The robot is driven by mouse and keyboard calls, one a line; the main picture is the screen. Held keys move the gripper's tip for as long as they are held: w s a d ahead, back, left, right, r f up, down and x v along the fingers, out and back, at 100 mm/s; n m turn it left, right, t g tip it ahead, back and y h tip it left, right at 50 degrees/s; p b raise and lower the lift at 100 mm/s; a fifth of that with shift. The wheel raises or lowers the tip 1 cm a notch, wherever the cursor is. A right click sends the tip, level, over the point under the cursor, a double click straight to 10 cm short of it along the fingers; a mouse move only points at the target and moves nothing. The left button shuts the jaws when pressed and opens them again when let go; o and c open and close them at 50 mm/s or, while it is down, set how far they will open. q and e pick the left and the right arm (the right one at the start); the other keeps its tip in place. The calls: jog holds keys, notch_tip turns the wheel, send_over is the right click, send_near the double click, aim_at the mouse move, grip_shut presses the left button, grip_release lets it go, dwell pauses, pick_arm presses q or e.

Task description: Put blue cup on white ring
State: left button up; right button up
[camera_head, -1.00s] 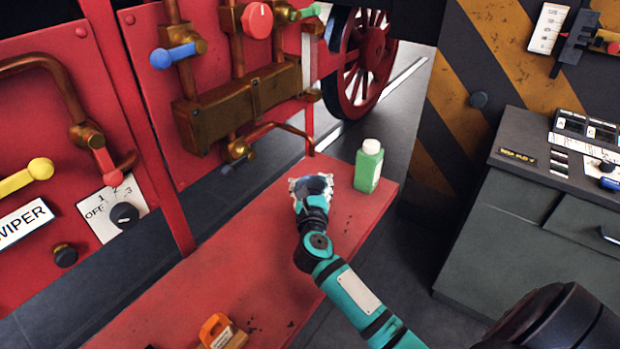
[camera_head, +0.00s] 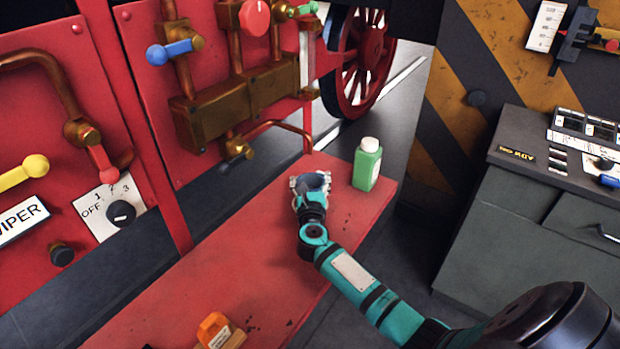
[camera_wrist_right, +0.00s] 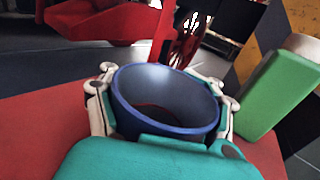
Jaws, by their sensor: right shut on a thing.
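The blue cup (camera_head: 313,182) is over the far part of the red bench, left of a green bottle. My right gripper (camera_head: 311,184) is shut around it, with pale fingers on both sides. In the right wrist view the cup (camera_wrist_right: 165,98) has its open mouth facing up toward the camera, between the fingers of my right gripper (camera_wrist_right: 165,105). I cannot tell whether the cup's base touches the bench. I cannot make out a white ring; the cup and gripper hide the surface beneath them. My left gripper is not in view.
The green bottle with a white cap (camera_head: 367,165) stands close right of the cup. An orange object (camera_head: 216,331) lies on the near part of the red bench (camera_head: 240,255). A red panel with pipes and levers (camera_head: 215,100) rises behind. The bench middle is clear.

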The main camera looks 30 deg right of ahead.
jog(key=o, duration=1.7)
jog(key=shift+f, duration=0.1)
jog(key=shift+o, duration=0.3)
jog(key=shift+r, duration=0.2)
jog(key=shift+s+a+f, duration=0.1)
jog(key=shift+s+a, duration=0.1)
jog(key=shift+s, duration=0.05)
jog(key=v, duration=1.1)
jog(key=shift+s, duration=0.25)
